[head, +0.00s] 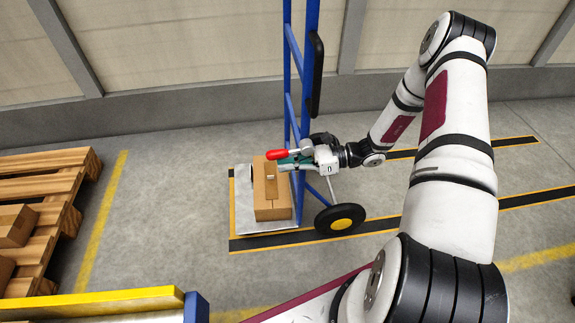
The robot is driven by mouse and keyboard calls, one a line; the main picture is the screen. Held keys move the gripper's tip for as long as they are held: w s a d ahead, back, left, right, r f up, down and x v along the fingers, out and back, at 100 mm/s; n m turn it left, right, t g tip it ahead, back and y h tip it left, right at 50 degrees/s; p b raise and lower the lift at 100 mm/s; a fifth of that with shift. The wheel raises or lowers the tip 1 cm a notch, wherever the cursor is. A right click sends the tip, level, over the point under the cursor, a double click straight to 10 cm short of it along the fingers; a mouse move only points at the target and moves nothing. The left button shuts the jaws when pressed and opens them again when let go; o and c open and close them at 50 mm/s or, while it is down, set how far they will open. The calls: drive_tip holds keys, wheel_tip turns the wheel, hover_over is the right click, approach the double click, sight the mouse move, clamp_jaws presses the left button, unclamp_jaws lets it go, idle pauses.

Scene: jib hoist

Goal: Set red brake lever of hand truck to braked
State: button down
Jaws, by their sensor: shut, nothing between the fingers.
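The blue hand truck (288,72) stands upright, with a black handle grip, a black wheel with a yellow hub (341,222) and a grey toe plate (245,220). Its red brake lever (277,155) points to the left, just above the box on the plate. My gripper (288,162) is shut and empty. It reaches in from the right at the frame, right beside the lever and just below it. I cannot tell whether it touches the lever. The lever's pivot is partly hidden by the gripper.
A cardboard box (271,196) stands on the toe plate. A wooden pallet (62,191) with boxes is at the left. A yellow and blue edge (100,303) lies at the front left. A wall runs behind the truck. Floor between pallet and truck is free.

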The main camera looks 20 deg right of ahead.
drive_tip(key=shift+w+a+r, duration=0.1)
drive_tip(key=shift+a+r, duration=0.05)
drive_tip(key=shift+r, duration=0.2)
drive_tip(key=s+d+f, duration=0.4)
drive_tip(key=d+f, duration=0.2)
drive_tip(key=d, duration=0.4)
